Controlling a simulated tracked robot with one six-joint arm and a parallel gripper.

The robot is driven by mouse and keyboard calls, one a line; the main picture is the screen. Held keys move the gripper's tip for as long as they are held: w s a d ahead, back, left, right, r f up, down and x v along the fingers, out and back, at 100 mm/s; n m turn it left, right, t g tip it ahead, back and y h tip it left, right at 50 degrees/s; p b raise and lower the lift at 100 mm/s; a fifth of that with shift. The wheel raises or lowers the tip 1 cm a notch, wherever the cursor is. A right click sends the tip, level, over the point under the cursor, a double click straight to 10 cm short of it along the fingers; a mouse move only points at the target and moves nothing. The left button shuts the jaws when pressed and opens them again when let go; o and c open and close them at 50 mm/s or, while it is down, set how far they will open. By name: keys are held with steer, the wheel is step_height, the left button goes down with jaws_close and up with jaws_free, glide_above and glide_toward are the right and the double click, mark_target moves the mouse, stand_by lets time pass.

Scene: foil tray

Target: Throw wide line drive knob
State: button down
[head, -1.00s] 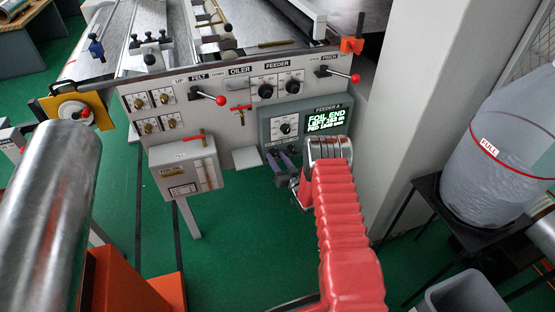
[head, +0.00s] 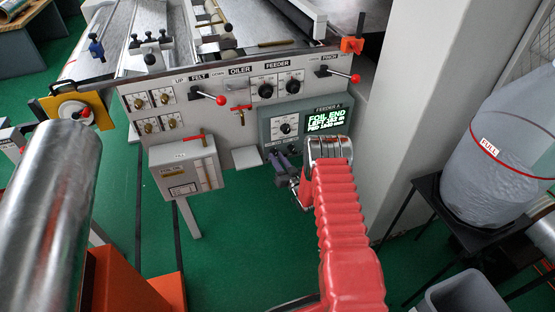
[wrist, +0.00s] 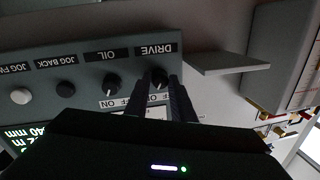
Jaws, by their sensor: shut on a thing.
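The black DRIVE knob (wrist: 158,76) is on the grey FEEDER A panel (wrist: 75,65), which appears upside down in the wrist view. My gripper (wrist: 166,84) is shut on this knob, with one dark finger on each side of it. A pale pointer mark shows on the knob, but its exact setting is partly hidden by the fingers. In the head view my gripper (head: 275,157) is at the lower left of the FEEDER A panel (head: 270,108), and I cannot make out the DRIVE knob behind it.
The OIL knob (wrist: 110,83) sits beside the DRIVE knob, then the JOG BACK button (wrist: 66,89). A grey ledge (wrist: 228,62) juts out close by. A grey box on a post (head: 187,175) stands left of my gripper.

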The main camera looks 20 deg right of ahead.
steer(key=n, duration=0.3)
steer(key=n+g, duration=0.1)
steer(key=n, duration=0.2)
steer(key=shift+r+h, duration=0.2)
steer(key=shift+h, duration=0.1)
steer(key=n, duration=0.4)
steer(key=shift+a+n+h, duration=0.1)
steer(key=shift+n+h, duration=0.3)
steer(key=c, duration=1.5)
jaws_free()
steer(key=shift+s, duration=0.1)
steer(key=s, duration=0.4)
steer(key=s+r, duration=0.1)
steer(key=s, duration=0.4)
steer(key=s+d, duration=0.1)
steer(key=s, duration=0.3)
steer(key=shift+s+r, duration=0.25)
steer(key=shift+r, duration=0.05)
